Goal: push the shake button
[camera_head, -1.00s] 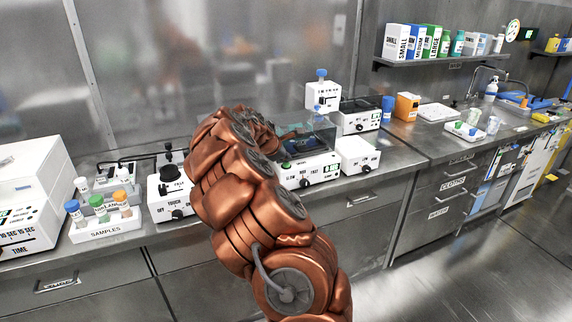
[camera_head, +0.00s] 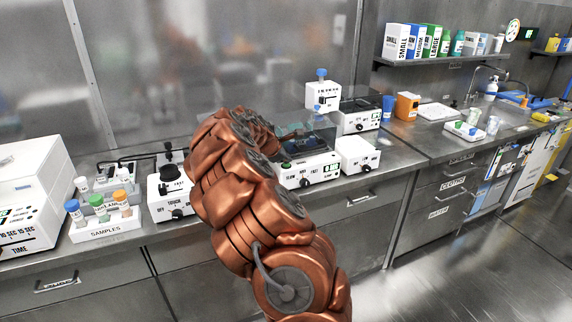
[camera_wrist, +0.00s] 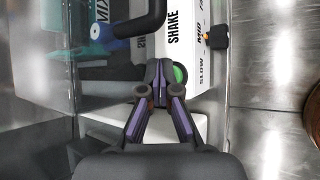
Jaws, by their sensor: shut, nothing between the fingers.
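The shaker is a white box (camera_head: 306,168) on the counter, partly hidden behind my copper arm in the head view. In the wrist view its white panel (camera_wrist: 182,45) carries the word SHAKE and a speed scale with a black knob (camera_wrist: 217,37). The green shake button (camera_wrist: 180,73) sits just below the word SHAKE. My gripper (camera_wrist: 160,72) is shut and empty. Its tips overlap the left part of the button in the wrist view; I cannot tell whether they touch it.
A clear cover (camera_wrist: 48,100) stands left of the gripper, with a blue-capped item (camera_wrist: 121,28) near a black bar. Bare metal counter (camera_wrist: 275,110) lies to the right. A sample rack (camera_head: 105,229) and a white device with a black knob (camera_head: 166,202) stand left of my arm.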

